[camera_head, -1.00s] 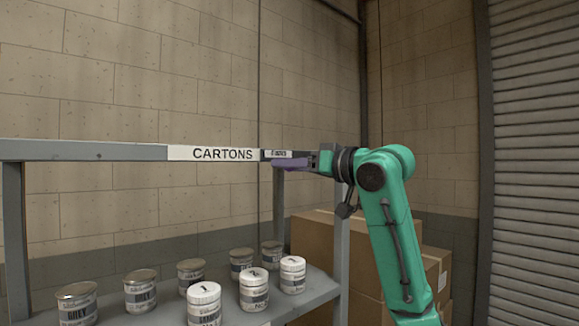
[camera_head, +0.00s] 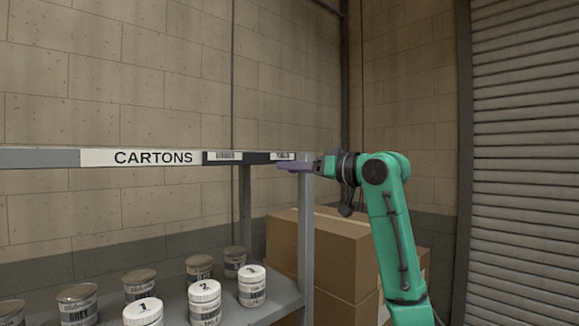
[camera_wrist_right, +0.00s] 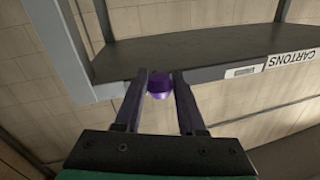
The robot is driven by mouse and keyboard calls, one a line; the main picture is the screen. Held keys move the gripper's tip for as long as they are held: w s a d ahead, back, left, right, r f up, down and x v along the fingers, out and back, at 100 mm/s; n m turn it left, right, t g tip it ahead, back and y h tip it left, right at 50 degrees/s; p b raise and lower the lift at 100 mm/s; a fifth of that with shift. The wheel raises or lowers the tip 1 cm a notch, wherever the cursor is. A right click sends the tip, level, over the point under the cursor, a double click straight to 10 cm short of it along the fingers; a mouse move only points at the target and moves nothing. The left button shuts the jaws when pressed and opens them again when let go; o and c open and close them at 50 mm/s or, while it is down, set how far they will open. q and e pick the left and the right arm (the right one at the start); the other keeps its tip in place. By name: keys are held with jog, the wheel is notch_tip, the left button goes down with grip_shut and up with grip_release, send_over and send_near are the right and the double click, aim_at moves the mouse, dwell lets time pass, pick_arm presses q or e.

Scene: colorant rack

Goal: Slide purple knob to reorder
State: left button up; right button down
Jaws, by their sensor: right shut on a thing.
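The purple knob (camera_wrist_right: 158,84) sits on the front edge of the shelf rail, between the fingertips of my right gripper (camera_wrist_right: 160,76) in the wrist view. The gripper is shut on it. In the head view the right gripper (camera_head: 297,166) reaches in from the right at the rail's right end, by the upright post. A white CARTONS label (camera_head: 152,158) is on the rail to the left, followed by a barcode label (camera_head: 223,157) and a dark strip (camera_head: 257,158). The gripper partly hides the small label at the right end. My left gripper is not in view.
A lower shelf (camera_head: 262,303) holds several cans and white-lidded jars, the nearest white one (camera_head: 252,288) close to the post (camera_head: 305,220). Cardboard boxes (camera_head: 325,250) are stacked behind my right arm. The space in front of the rail looks clear.

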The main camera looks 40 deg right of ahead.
jog(key=shift+r, duration=0.15)
jog(key=shift+d, duration=0.1)
jog(key=c, duration=0.7)
grip_release()
jog(key=shift+o, duration=0.9)
jog(key=shift+d, duration=0.25)
